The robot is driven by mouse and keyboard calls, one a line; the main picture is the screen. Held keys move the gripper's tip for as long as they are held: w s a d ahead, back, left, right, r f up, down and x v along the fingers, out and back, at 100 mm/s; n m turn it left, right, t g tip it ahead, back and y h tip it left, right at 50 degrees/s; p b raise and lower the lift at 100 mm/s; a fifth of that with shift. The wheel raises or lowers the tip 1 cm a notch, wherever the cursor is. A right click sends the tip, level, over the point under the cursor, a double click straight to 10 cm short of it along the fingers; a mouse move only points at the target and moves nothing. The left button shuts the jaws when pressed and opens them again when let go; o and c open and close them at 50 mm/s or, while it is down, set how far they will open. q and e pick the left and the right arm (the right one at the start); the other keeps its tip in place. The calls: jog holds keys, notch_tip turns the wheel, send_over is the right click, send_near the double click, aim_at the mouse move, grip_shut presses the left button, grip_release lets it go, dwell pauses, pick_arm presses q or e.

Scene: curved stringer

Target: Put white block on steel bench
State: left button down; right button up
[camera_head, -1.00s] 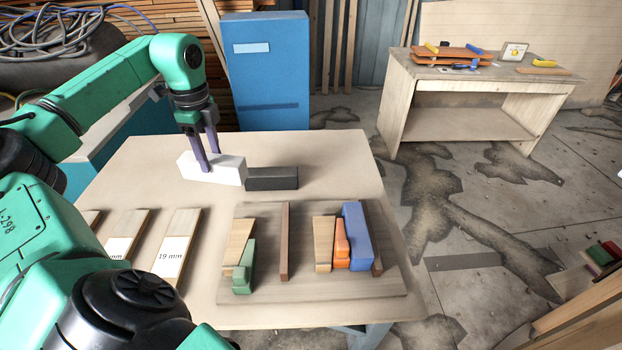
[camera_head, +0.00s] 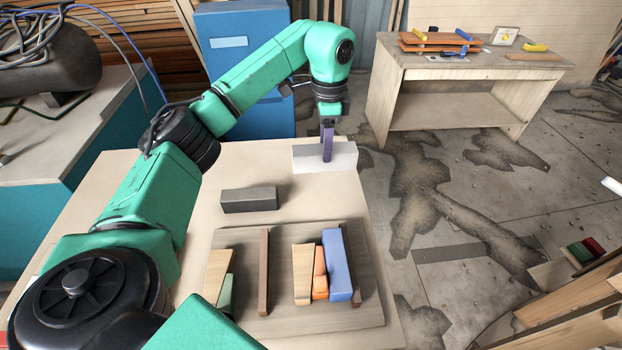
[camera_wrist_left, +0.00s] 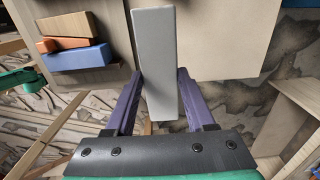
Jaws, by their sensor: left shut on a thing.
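The white block (camera_head: 307,158) is a plain long bar at the far right corner of the pale table (camera_head: 190,230). My left gripper (camera_head: 327,158) is shut on it from above. In the left wrist view the white block (camera_wrist_left: 156,55) sits between the two purple fingers of my left gripper (camera_wrist_left: 161,75). Table edge and floor show past the block there, so it appears lifted at the table's edge. I cannot tell which surface is the steel bench. My right gripper is not in view.
A dark block (camera_head: 249,199) and a board (camera_head: 285,315) with several coloured and wooden pieces lie on the table. A teal bench (camera_head: 30,230) with a grey top stands at left, a wooden workbench (camera_head: 450,100) at the back right. Stained floor lies between table and workbench.

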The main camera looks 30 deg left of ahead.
pick_arm(q)
notch_tip(320, 180, down, 14)
jog(key=p, duration=0.3)
jog(key=shift+w+r+p, duration=0.1)
jog(key=shift+p, duration=0.3)
jog(key=shift+w+a+f, duration=0.1)
jog(key=shift+f, duration=0.2)
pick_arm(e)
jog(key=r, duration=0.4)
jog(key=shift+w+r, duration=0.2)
pick_arm(q)
jog(key=shift+c, duration=1.3)
grip_release()
jog(key=shift+r, duration=0.1)
notch_tip(320, 180, up, 11)
jog(key=b, duration=0.5)
jog(key=shift+r, duration=0.5)
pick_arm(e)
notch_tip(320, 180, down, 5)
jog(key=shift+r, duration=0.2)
pick_arm(q)
jog(key=shift+f, duration=0.1)
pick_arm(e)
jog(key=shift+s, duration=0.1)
